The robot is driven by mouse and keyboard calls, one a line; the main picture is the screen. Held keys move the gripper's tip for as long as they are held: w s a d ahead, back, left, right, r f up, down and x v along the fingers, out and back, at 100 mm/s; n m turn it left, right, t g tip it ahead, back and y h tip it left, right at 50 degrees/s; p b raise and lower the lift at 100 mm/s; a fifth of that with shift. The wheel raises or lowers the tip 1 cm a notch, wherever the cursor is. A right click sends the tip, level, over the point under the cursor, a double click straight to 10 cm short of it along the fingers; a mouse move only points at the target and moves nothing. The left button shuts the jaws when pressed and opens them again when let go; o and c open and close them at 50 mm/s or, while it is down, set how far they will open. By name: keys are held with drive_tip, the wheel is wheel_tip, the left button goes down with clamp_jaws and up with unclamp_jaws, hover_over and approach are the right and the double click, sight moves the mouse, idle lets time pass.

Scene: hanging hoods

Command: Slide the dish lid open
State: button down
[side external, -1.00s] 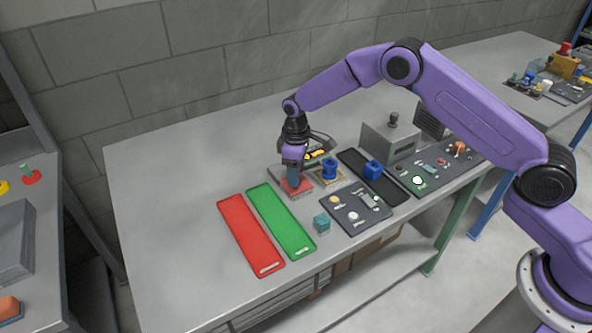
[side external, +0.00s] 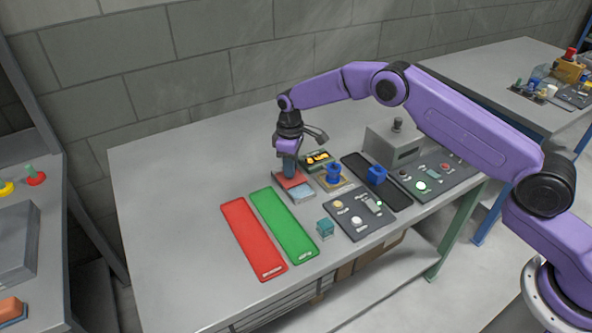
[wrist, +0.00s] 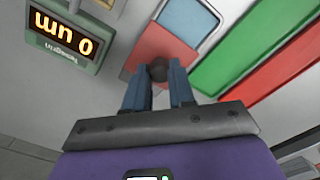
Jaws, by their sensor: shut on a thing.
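The dish lid (side external: 294,181) is a flat salmon-red plate at the far end of a low grey dish (side external: 304,198). It also shows in the wrist view (wrist: 150,46), with a dark round knob (wrist: 157,70) near its edge. Part of the dish is uncovered, and its pale blue inside (wrist: 187,21) shows beside the lid. My gripper (side external: 289,177) points down over the lid. In the wrist view its two blue fingers (wrist: 158,75) are closed on the knob from both sides. The knob is hidden by the fingers in the side view.
A green mat (side external: 284,226) and a red mat (side external: 252,238) lie in front of the dish. A lit display (wrist: 68,36) and a blue fixture (side external: 333,174) stand close to its right in the side view. A teal cube (side external: 325,227) sits nearer the front. The table's left part is clear.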

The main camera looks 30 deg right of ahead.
drive_tip(key=shift+w+a, duration=0.15)
drive_tip(key=shift+w, duration=1.3)
drive_tip(key=shift+r, duration=0.1)
drive_tip(key=c, duration=0.9)
unclamp_jaws()
drive_tip(key=shift+w, duration=0.1)
drive_tip(key=shift+c, duration=0.2)
drive_tip(key=shift+r, duration=8.65)
